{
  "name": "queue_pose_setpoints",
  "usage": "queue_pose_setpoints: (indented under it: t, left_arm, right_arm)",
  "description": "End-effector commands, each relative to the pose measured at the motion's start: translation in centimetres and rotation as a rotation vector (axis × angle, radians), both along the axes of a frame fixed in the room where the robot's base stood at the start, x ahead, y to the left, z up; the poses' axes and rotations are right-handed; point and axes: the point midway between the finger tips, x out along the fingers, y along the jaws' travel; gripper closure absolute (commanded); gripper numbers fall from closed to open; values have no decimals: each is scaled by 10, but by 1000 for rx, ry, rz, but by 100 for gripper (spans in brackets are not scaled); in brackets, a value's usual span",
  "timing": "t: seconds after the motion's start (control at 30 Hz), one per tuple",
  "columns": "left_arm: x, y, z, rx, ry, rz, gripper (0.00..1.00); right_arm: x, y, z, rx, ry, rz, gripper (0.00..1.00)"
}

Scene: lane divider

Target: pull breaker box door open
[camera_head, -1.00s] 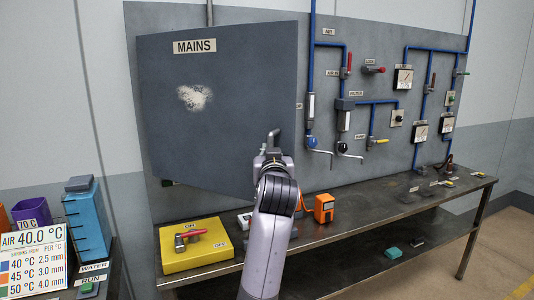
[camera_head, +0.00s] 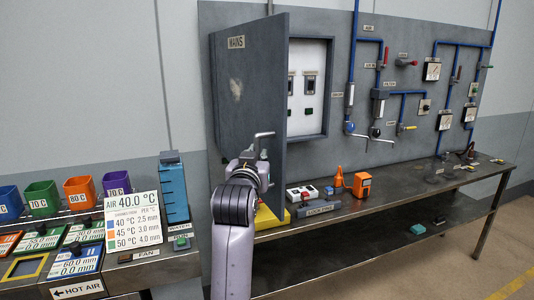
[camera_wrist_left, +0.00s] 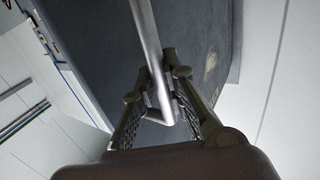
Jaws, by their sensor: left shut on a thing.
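The grey breaker box door (camera_head: 247,85), labelled MAINS, stands swung well open, hinged at its left. Behind it the open box (camera_head: 309,85) shows a pale panel with several breaker switches. My left gripper (camera_head: 257,158) is at the door's lower free edge, shut on the metal door handle (camera_head: 264,134). In the left wrist view the silver handle bar (camera_wrist_left: 147,40) runs between the fingers of the left gripper (camera_wrist_left: 155,75), with the grey door surface (camera_wrist_left: 95,40) behind. My arm hides part of the door's lower area. My right gripper is not in view.
A metal bench (camera_head: 370,205) runs below the panel, holding a red-and-white switch box (camera_head: 302,193) and an orange device (camera_head: 362,185). Coloured bins (camera_head: 80,192) and a sign (camera_head: 132,220) stand at left.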

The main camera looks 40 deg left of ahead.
Motion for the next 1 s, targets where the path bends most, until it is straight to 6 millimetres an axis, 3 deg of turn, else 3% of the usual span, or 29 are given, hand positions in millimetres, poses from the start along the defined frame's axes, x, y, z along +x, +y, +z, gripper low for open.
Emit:
queue_pose_setpoints:
  t: [0.6, 0.63, 0.9, 1.0]
  left_arm:
    - [-8, 8, 3, 3, -6, 6, 100]
    - [-8, 8, 3, 3, -6, 6, 87]
    - [-7, 8, 1, 1, -3, 4, 69]
    - [-7, 8, 1, 1, -2, 4, 67]
  right_arm:
    - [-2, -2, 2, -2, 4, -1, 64]
    - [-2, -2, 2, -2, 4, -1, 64]
    - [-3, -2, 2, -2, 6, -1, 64]
    - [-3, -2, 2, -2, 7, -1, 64]
